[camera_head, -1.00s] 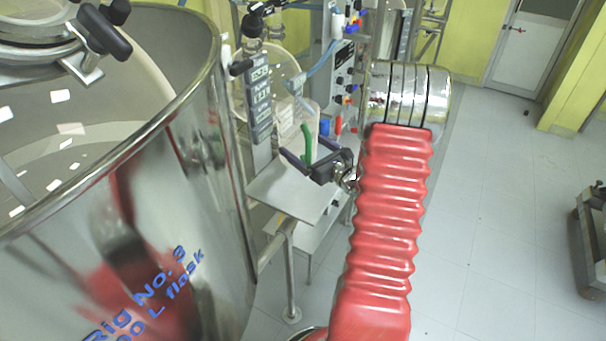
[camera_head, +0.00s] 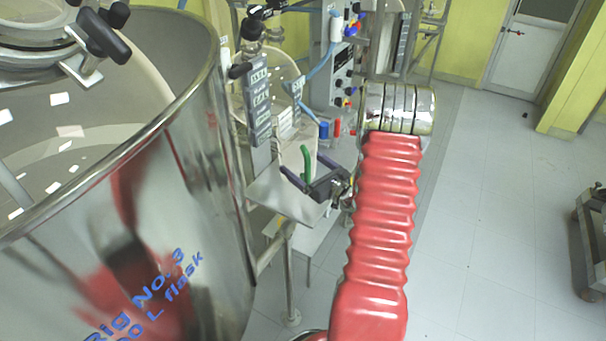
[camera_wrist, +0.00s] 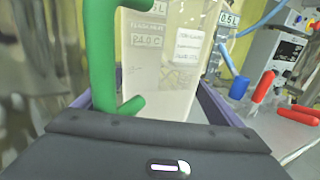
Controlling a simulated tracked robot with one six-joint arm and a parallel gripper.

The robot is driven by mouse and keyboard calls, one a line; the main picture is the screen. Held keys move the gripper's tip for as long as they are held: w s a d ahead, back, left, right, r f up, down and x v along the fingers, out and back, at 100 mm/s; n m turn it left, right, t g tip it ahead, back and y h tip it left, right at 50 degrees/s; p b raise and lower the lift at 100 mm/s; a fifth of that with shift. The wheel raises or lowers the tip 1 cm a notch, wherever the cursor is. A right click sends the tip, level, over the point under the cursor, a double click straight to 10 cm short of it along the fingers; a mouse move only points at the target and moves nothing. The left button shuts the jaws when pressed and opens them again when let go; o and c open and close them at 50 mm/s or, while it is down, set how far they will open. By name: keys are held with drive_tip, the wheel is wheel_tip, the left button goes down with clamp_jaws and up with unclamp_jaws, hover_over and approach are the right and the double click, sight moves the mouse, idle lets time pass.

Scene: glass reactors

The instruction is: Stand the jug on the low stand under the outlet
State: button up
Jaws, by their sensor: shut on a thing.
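The jug (camera_head: 303,134) has a clear, pale body and a green handle (camera_head: 307,162). My gripper (camera_head: 303,168) is shut on it, with its dark purple fingers either side. In the wrist view the jug (camera_wrist: 165,85) stands upright between the fingers (camera_wrist: 150,100), its green handle (camera_wrist: 103,55) on the near left side. I cannot make out the outlet clearly.
A large shiny steel vessel (camera_head: 190,210) fills the left. A column of grey label plates (camera_head: 257,100) hangs behind the stand.

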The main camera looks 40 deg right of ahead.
drive_tip(key=shift+f, duration=1.85)
drive_tip(key=shift+f, duration=0.1)
drive_tip(key=o, duration=1)
drive_tip(key=s, duration=1.2)
drive_tip(key=shift+c, duration=0.6)
